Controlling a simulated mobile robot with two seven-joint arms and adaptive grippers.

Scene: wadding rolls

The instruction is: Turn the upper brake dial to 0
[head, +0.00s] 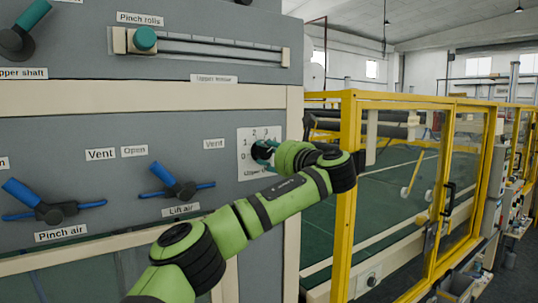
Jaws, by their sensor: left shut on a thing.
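The upper brake dial is a small dark knob on a white numbered plate (246,158) at the right end of the grey panel. The figures 1, 2 and 3 show along the plate's upper part, and its lower label is partly covered. My left gripper (264,152) is at the dial, shut on the knob. The fingers and wrist hide most of the knob, so I cannot read where it points. My green left arm reaches up to it from the bottom of the view. My right gripper is not in view.
Left of the dial are the blue-handled lift air valve (178,187) and pinch air valve (45,208). Above is the pinch rolls slider with a teal knob (145,39). A yellow guard frame (348,190) stands close right of my wrist.

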